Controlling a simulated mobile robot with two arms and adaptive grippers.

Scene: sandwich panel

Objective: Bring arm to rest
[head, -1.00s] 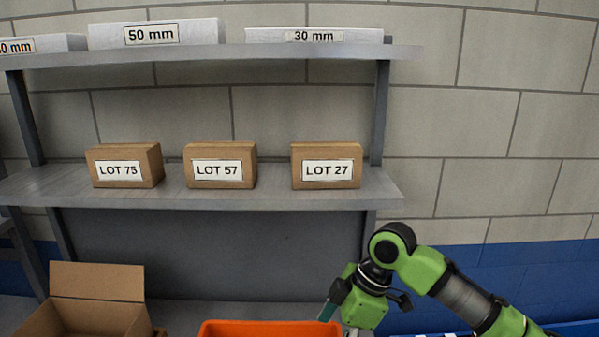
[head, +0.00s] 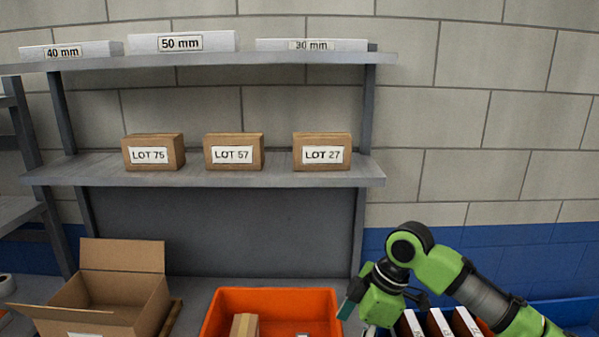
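My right arm, green with dark joints, comes in from the lower right in the head view. Its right gripper (head: 352,314) points down at the right end of the orange bin (head: 272,294). One teal fingertip shows by the bin's right rim; the rest of the gripper is hidden behind the green wrist or cut off, so I cannot tell whether it is open or shut. I see nothing held in it. My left arm and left gripper are not in view.
An open cardboard box (head: 122,257) stands left of the bin, which holds a small carton (head: 244,327). Several white-topped items (head: 440,323) stand under my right arm. A grey shelf (head: 210,172) carries boxes LOT 75 (head: 153,153), LOT 57 (head: 233,152) and LOT 27 (head: 322,152).

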